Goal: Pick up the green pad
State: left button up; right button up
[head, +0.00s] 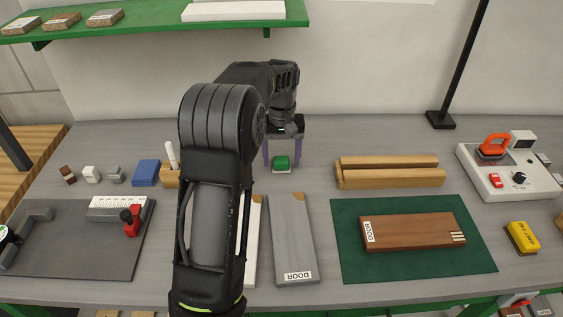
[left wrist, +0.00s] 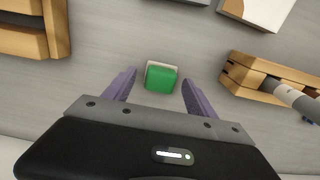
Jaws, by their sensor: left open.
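The green pad (head: 281,161) is a small green block with a pale base, lying on the grey bench toward the back middle. It also shows in the left wrist view (left wrist: 161,79), upper middle. My left gripper (head: 282,160) is open above and around the pad's place, its two purple fingers on either side of it. In the left wrist view the fingertips (left wrist: 160,78) stand apart, with clear gaps to the pad on both sides, and nothing is between them but the pad. My right gripper is in neither view.
Wooden rails (head: 388,172) lie right of the pad. A wooden holder (left wrist: 262,79) with a white pen stands on the other side. A grey board (head: 292,240) marked DOOR lies in front. A brown board (head: 415,231) lies on a green mat (head: 370,270).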

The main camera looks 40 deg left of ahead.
pick_arm(q)
jog(key=shift+f, duration=0.55)
jog(key=shift+c, duration=0.5)
jog(key=c, duration=1.2)
